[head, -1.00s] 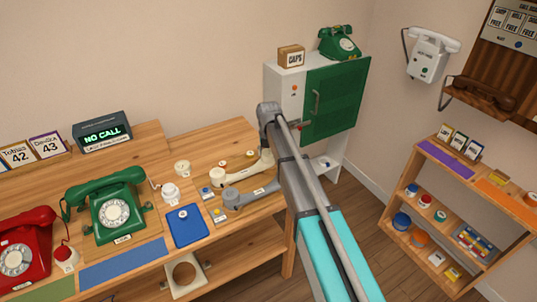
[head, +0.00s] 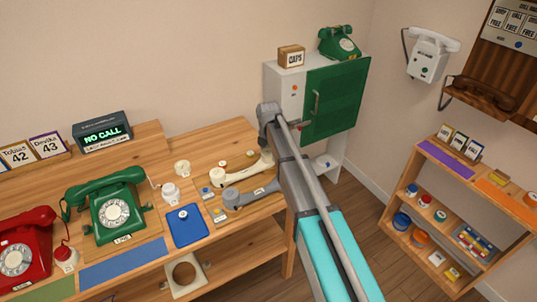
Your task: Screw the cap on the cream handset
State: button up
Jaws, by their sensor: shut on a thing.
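The cream handset (head: 245,167) lies at the right end of the wooden workbench in the head view, its far end partly behind my arm. Small round pieces with reddish tops (head: 250,153) lie just behind it; I cannot tell whether either is the cap. A round cream piece (head: 182,167) and a white pot-like piece (head: 170,191) stand to its left. A grey handset (head: 250,190) lies in front of it. My arm reaches up from the lower right past the bench end. My gripper and anything in it do not show.
A blue mat (head: 186,232) with a small round item lies on the bench front. Green (head: 115,212) and red (head: 22,250) dial phones stand left. A white cabinet with a green door (head: 335,100) stands behind my arm. A shelf unit (head: 440,195) stands right, with open floor before it.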

jog(key=shift+m, duration=0.9)
jog(key=shift+m, duration=1.7)
jog(key=o, duration=0.9)
